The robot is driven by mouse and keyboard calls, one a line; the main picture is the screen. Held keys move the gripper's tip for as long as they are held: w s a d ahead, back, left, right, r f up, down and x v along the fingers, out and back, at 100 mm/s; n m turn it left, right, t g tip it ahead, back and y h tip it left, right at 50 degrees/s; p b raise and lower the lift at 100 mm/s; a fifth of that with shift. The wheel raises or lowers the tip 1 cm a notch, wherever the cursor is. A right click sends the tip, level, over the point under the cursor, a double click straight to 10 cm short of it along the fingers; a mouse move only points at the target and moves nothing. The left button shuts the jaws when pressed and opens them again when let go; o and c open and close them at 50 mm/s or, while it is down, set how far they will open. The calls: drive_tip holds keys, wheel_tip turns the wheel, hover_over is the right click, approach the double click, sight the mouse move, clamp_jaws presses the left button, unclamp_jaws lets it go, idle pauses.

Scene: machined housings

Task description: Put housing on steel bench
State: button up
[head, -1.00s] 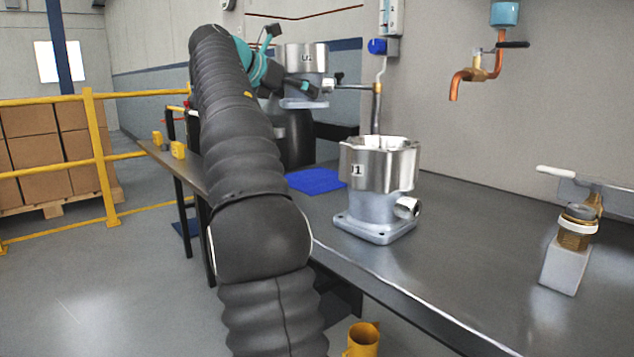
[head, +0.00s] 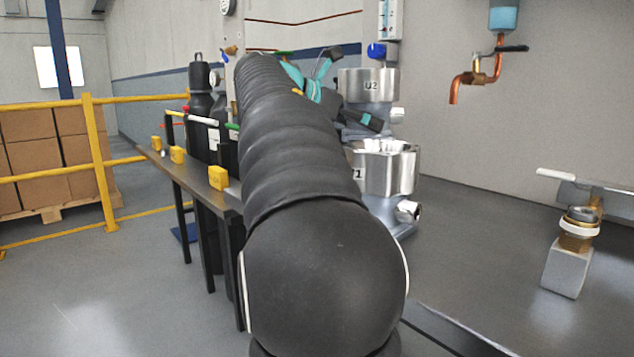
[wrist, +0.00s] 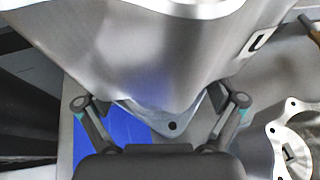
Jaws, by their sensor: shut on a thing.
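The held housing, a silver cylinder marked U2 (head: 366,86), is upright in the head view, beyond the standing housing. Its lower part is hidden there. In the wrist view the held housing (wrist: 150,50) fills the upper middle, with a pointed flange corner below. My gripper (wrist: 163,108) is shut on it, one finger at each side. In the head view my gripper (head: 362,118) shows only in part. The steel bench (head: 500,245) runs along the right. In the wrist view a blue mat (wrist: 92,138) lies below the held housing; I cannot tell the height gap.
A second housing (head: 390,168) stands on the bench, partly behind my arm; its flange (wrist: 300,135) shows at right in the wrist view. A brass fitting on a block (head: 570,250) stands at right. A copper tap (head: 470,78) hangs above. The bench between is clear.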

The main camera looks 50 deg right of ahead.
drive_tip(key=w+a+f, duration=0.1)
drive_tip(key=w+f, duration=0.1)
drive_tip(key=w, duration=0.1)
drive_tip(key=w+a+f+b, duration=0.1)
drive_tip(key=w+f, duration=0.1)
drive_tip(key=w, duration=0.2)
drive_tip(key=w+a+f, duration=0.1)
drive_tip(key=w+f, duration=0.2)
drive_tip(key=w, duration=0.1)
drive_tip(key=shift+b, duration=0.35)
drive_tip(key=shift+f+b, duration=0.8)
drive_tip(key=shift+f, duration=1.1)
drive_tip(key=shift+f, duration=0.1)
drive_tip(key=o, duration=1.4)
drive_tip(key=shift+f, duration=0.15)
drive_tip(key=shift+o, duration=0.3)
drive_tip(key=shift+w+a+r, duration=0.15)
drive_tip(key=shift+a+r, duration=0.1)
drive_tip(key=shift+r, duration=0.1)
drive_tip(key=p+v, duration=0.3)
drive_tip(key=v, duration=0.8)
drive_tip(key=shift+a, duration=0.15)
